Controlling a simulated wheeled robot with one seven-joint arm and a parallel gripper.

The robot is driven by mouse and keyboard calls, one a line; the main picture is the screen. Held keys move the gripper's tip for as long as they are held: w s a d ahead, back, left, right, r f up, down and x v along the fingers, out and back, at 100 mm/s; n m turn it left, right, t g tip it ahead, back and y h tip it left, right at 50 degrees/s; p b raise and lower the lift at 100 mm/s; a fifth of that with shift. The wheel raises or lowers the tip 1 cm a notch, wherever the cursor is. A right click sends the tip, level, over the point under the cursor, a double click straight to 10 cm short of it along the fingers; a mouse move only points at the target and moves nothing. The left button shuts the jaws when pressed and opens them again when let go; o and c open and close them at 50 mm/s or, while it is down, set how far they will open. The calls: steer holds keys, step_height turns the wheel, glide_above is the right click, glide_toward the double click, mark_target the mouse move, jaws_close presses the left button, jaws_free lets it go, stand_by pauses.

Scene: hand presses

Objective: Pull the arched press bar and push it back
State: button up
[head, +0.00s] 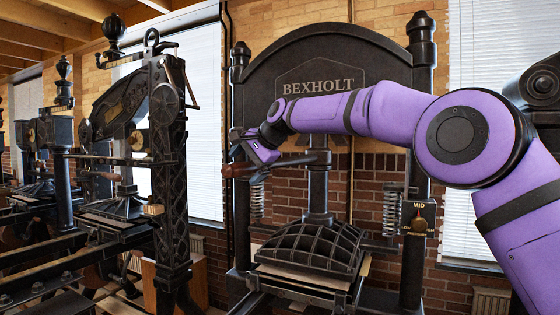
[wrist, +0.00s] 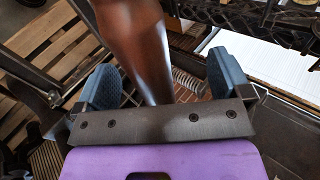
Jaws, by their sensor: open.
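The Bexholt press (head: 318,50) stands in the middle of the head view, with a dark arched frame. Its press bar (head: 305,160) runs left from the central screw and ends in a brown wooden handle (head: 238,171). My gripper (head: 243,150) is at the handle end, its fingers small and partly hidden in the head view. In the wrist view my gripper (wrist: 160,68) is open, and the wooden handle (wrist: 138,45) shows between the two grey fingers, nearer the left one. A gap separates it from the right finger. Contact with the left finger cannot be told.
A small dial marked MID (head: 418,218) is on the press's right post. A domed ribbed platen (head: 310,246) sits below the screw, with coil springs on both sides. Another dark press (head: 165,150) stands close on the left. A brick wall is behind.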

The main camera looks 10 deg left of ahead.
steer(key=v, duration=0.8)
steer(key=shift+s+d+r, duration=0.15)
steer(key=shift+d+r, duration=0.05)
steer(key=shift+r, duration=0.05)
steer(key=s+d+f+n+t+h, duration=0.1)
steer(key=s+d+n+h, duration=0.15)
steer(key=s+d, duration=0.9)
steer(key=s+d+f+n+t+h, duration=0.1)
steer(key=s+d+f+h, duration=0.15)
steer(key=s+d, duration=0.9)
steer(key=s+d+f+h, duration=0.1)
steer(key=s+d+f, duration=0.7)
steer(key=s+d, duration=0.1)
steer(key=s+d+f+n+h, duration=0.1)
steer(key=s+d+f+h, duration=0.1)
steer(key=s+d+f, duration=0.6)
steer(key=s+d, duration=0.2)
steer(key=d, duration=0.1)
steer(key=shift+d+g, duration=0.25)
steer(key=shift+g, duration=0.05)
steer(key=shift+n, duration=0.25)
